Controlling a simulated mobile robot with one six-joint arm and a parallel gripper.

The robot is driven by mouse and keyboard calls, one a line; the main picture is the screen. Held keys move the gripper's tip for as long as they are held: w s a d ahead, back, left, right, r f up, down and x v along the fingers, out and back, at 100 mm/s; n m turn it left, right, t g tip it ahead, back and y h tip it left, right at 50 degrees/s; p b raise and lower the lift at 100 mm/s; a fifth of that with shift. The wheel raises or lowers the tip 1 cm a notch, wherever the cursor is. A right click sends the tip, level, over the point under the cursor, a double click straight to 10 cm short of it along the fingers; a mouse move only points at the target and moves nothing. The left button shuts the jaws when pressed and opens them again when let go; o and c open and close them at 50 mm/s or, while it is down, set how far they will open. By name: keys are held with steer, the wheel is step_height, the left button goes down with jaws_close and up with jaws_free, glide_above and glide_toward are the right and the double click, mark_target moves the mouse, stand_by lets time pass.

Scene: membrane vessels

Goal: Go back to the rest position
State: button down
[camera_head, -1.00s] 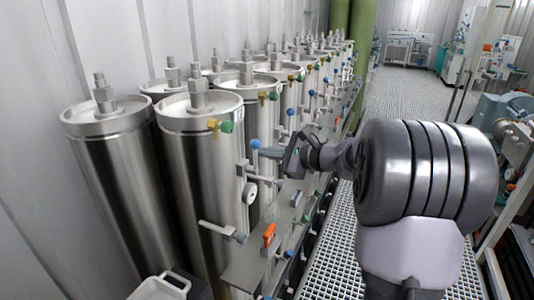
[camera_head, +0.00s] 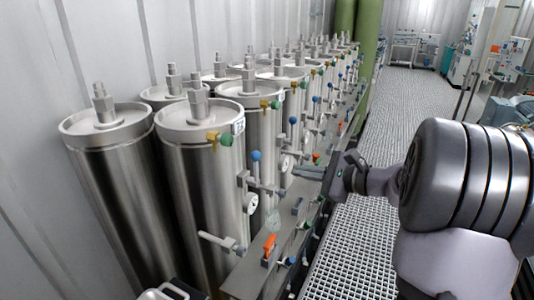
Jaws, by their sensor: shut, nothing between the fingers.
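My gripper (camera_head: 308,171) is in the middle of the head view, at the end of my dark grey arm, pointing left. Its fingers are together and hold nothing. It is over the grating side of the vessel row, near the valves and gauges. The blue-knobbed valve (camera_head: 256,156) stands to the left of the fingertips, with a visible gap between them. The nearest steel vessel (camera_head: 190,185) stands further left. Whether the fingers touch any fitting behind them cannot be told.
Rows of steel membrane vessels with valves and gauges line the left wall. An orange-handled valve (camera_head: 269,246) sits on the grey rail (camera_head: 246,275). A white container (camera_head: 165,292) is at the bottom. The grating walkway (camera_head: 390,130) is clear towards the back.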

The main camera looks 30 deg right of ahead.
steer(key=s+a+n+g, duration=0.4)
steer(key=s+a+n, duration=0.1)
steer(key=a, duration=0.7)
steer(key=s+a+n+g, duration=0.4)
steer(key=s+a+n, duration=0.15)
steer(key=a, duration=0.65)
steer(key=s+a+f+n+h, duration=0.1)
steer(key=s+f+n+h, duration=0.1)
steer(key=s+n, duration=0.2)
steer(key=s+a+f+n+h, duration=0.1)
steer(key=s+n, duration=0.3)
steer(key=s, duration=0.5)
steer(key=shift+s+a+f+h, duration=0.35)
steer(key=shift+a+f+h, duration=0.05)
steer(key=shift+a+h, duration=0.2)
